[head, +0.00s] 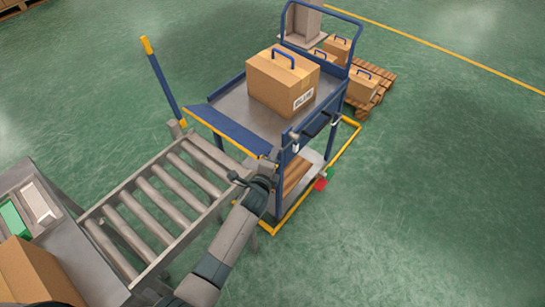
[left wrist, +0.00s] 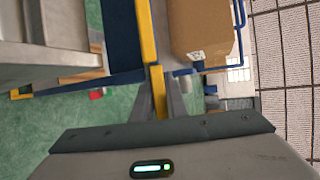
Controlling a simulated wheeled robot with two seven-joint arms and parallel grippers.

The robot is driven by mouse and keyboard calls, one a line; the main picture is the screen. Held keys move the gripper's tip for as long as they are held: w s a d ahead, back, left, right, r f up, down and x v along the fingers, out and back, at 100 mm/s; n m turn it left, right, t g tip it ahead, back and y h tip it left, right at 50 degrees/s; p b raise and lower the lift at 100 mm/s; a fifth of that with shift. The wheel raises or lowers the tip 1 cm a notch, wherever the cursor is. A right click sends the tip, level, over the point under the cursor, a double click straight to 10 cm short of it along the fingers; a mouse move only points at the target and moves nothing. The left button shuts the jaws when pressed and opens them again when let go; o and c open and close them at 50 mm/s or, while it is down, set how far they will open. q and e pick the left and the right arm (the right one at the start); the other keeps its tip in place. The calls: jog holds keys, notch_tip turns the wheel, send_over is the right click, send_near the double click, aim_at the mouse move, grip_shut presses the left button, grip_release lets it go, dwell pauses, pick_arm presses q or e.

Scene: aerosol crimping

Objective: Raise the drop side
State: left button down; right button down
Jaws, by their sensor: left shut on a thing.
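The drop side (head: 235,128) is a blue panel with a yellow outer edge on the near-left side of the blue cart (head: 238,100). My left gripper (head: 268,163) is at the panel's near corner. In the left wrist view the gripper (left wrist: 158,98) is shut on the yellow edge of the drop side (left wrist: 148,32). The fingertips are partly hidden in the head view. My right gripper is not in view.
A carton (head: 283,85) with a blue handle and a label stands on the cart's deck. The roller conveyor (head: 150,205) is at left. A blue-and-yellow post (head: 163,80) rises beyond it. Cartons on a pallet (head: 375,95) stand behind. The floor at right is clear.

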pick_arm(q)
jog(key=shift+w+r, duration=0.15)
jog(key=shift+r, duration=0.1)
jog(key=c, duration=1.8)
grip_release()
jog(key=shift+f, duration=0.15)
jog(key=b+v, duration=0.2)
jog(key=v, duration=1.5)
jog(key=shift+s, duration=0.3)
jog(key=shift+f, duration=0.1)
